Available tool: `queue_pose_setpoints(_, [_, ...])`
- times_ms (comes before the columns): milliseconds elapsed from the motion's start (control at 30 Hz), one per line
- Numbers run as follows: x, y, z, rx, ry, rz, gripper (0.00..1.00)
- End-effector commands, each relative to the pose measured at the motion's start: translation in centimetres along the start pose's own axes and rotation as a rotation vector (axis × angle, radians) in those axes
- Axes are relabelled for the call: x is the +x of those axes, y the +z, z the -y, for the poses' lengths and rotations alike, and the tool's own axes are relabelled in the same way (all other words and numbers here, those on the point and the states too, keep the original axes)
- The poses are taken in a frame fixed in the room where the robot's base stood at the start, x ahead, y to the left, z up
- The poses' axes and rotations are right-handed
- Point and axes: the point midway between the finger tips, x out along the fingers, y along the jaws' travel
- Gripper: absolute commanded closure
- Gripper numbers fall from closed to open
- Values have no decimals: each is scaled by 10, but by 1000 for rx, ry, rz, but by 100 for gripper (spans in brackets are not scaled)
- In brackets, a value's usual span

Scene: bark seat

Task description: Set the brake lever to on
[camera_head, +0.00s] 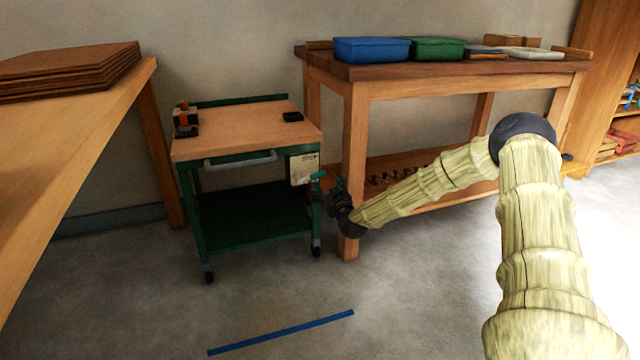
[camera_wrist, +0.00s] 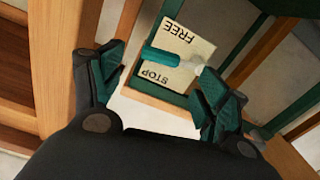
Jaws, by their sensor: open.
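The brake lever has a teal handle (camera_head: 318,175) at the right front corner of the green cart. It also shows in the wrist view (camera_wrist: 161,57), lying across a pale plate (camera_wrist: 186,50) between the words FREE and STOP. The same plate (camera_head: 302,167) faces the front in the head view. My gripper (camera_head: 326,189) is open and empty, close to the lever. In the wrist view its two teal-padded fingers stand either side of the handle, with gaps between. I cannot tell how far in depth the fingers are from it.
The cart (camera_head: 245,140) has a wooden top with small items. A workbench (camera_head: 355,90) stands to its right; its leg is just behind my gripper. Another table (camera_head: 75,115) stands at the left. A blue strip (camera_head: 282,332) marks the open floor in front.

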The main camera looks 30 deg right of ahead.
Motion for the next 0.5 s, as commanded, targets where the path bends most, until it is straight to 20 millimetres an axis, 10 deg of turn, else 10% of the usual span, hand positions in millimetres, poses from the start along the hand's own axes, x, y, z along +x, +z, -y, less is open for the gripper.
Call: queue_pose_setpoints(500, [61, 1, 1, 0, 0, 0, 25])
